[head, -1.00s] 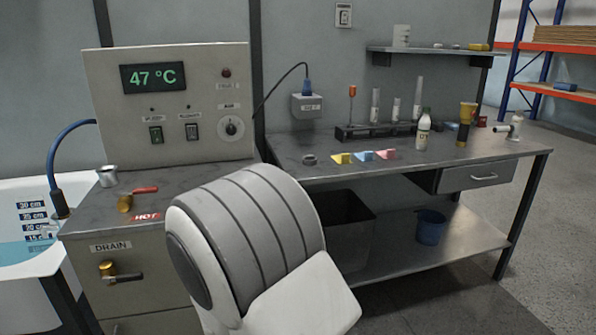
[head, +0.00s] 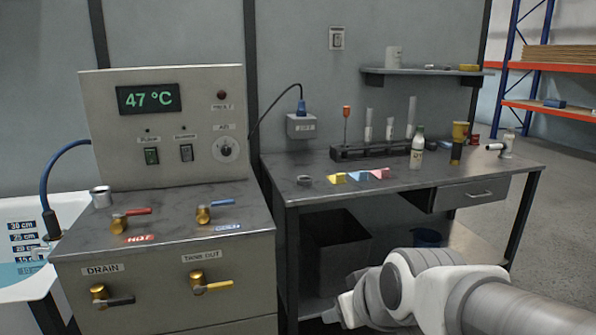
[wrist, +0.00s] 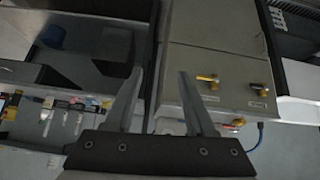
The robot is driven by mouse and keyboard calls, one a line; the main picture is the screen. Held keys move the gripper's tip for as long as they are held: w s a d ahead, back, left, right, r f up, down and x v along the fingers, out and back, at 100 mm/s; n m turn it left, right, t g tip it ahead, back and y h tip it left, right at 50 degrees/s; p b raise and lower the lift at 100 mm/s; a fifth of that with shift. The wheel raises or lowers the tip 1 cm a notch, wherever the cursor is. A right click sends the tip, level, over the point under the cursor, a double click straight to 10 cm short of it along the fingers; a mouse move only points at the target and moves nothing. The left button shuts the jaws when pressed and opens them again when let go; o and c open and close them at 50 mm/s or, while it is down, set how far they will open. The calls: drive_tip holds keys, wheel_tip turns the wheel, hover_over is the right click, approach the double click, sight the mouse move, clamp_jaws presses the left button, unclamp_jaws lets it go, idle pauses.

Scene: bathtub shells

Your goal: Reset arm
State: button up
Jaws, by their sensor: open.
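My gripper (wrist: 157,100) shows in the wrist view with its two fingers spread apart and nothing between them. Behind the fingers, in a tilted view, are the valve cabinet (wrist: 190,60) and the workbench with its lower shelf. In the head view my arm reaches in from the lower right, in front of the workbench (head: 420,180).
The control cabinet (head: 165,265) has hot, cold, drain and tank-out valves and a panel (head: 165,125) reading 47 °C. A tub (head: 20,265) stands left. A black bin (head: 335,250) sits under the bench. A bottle (head: 417,150) and rack (head: 375,152) stand on it.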

drive_tip(key=s+d+r+m+g+h, duration=0.2)
drive_tip(key=s+d+m, duration=0.2)
drive_tip(key=s+d, duration=0.45)
wheel_tip(320, 180, up, 20)
drive_tip(key=s+a+p, duration=0.1)
drive_tip(key=a+p, duration=0.1)
drive_tip(key=p, duration=1.8)
drive_tip(key=shift+s+f, duration=0.15)
drive_tip(key=shift+s, duration=0.2)
drive_tip(key=shift+a, duration=0.15)
